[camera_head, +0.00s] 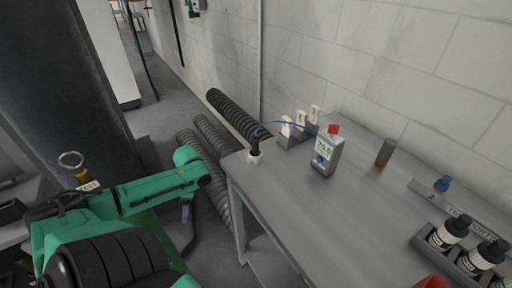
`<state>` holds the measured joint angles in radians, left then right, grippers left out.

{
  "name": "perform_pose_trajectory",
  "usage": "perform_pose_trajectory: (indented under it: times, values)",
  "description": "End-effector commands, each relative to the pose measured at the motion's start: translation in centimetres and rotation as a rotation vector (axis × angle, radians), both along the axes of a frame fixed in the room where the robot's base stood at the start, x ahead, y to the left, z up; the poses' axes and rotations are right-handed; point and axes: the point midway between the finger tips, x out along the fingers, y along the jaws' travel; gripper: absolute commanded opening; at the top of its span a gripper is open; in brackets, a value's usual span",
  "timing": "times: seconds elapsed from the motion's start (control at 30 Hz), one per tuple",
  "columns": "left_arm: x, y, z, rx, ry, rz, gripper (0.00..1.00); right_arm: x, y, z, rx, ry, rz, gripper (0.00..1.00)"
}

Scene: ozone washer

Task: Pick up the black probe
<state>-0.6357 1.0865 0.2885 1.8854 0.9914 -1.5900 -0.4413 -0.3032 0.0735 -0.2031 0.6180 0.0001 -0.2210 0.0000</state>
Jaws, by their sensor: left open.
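The black probe (255,144) stands upright in a small white holder (254,159) at the near left corner of the grey table. My green left arm comes in from the left. My left gripper (186,213) hangs below the arm's end, left of the table and apart from the probe. It is open and small in view, with nothing visible in it. My right gripper is not in view.
White-handled items (300,120) stand in a grey rack behind the meter. An amber vial (385,152) stands further right. Black corrugated hoses (238,115) lie on the floor beside the wall. The table's front middle is clear.

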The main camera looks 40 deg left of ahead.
Motion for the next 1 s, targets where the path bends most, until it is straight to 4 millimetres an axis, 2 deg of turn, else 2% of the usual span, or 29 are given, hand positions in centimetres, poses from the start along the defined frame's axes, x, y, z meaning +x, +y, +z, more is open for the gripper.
perform_pose_trajectory:
  times: [0.03, 0.1, 0.17, 0.2, 0.27, 0.33, 0.37, 0.43, 0.5, 0.6, 0.7, 0.77, 1.0]
  values:
    - [0.6, 1.4, 1.8, 0.009, 0.019, -0.022, 0.61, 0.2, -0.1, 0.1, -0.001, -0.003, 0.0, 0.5]
    - [1.9, 3.4, 4.1, 0.005, 0.025, -0.029, 0.61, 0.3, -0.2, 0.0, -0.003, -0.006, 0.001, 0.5]
    - [3.4, 4.7, 6.5, -0.002, 0.02, -0.042, 0.61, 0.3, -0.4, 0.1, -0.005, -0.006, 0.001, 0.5]
    - [4.5, 5.4, 8.3, -0.01, 0.012, -0.052, 0.61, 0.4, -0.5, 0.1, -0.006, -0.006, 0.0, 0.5]
    - [6.6, 5.9, 11.3, -0.025, -0.009, -0.073, 0.61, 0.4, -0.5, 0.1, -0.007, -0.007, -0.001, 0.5]
    - [9.7, 5.8, 15.4, -0.051, -0.048, -0.111, 0.61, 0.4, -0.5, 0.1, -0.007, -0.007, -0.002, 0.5]
    - [11.3, 5.4, 17.4, -0.066, -0.071, -0.135, 0.61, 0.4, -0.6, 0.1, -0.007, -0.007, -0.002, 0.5]
    - [15.2, 3.3, 22.3, -0.111, -0.135, -0.206, 0.61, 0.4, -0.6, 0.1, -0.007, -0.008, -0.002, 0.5]
    - [18.9, -0.2, 26.9, -0.166, -0.203, -0.296, 0.61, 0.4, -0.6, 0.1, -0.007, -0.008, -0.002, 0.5]
    - [22.4, -5.0, 31.3, -0.238, -0.274, -0.409, 0.61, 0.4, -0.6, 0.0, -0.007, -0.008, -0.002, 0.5]
    - [23.6, -7.6, 32.8, -0.278, -0.305, -0.462, 0.61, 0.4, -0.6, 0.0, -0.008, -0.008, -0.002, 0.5]
    - [23.8, -8.0, 32.3, -0.284, -0.307, -0.47, 0.61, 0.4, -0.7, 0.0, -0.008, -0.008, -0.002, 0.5]
    - [24.1, -8.7, 26.4, -0.285, -0.303, -0.468, 0.61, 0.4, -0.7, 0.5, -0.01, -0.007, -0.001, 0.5]
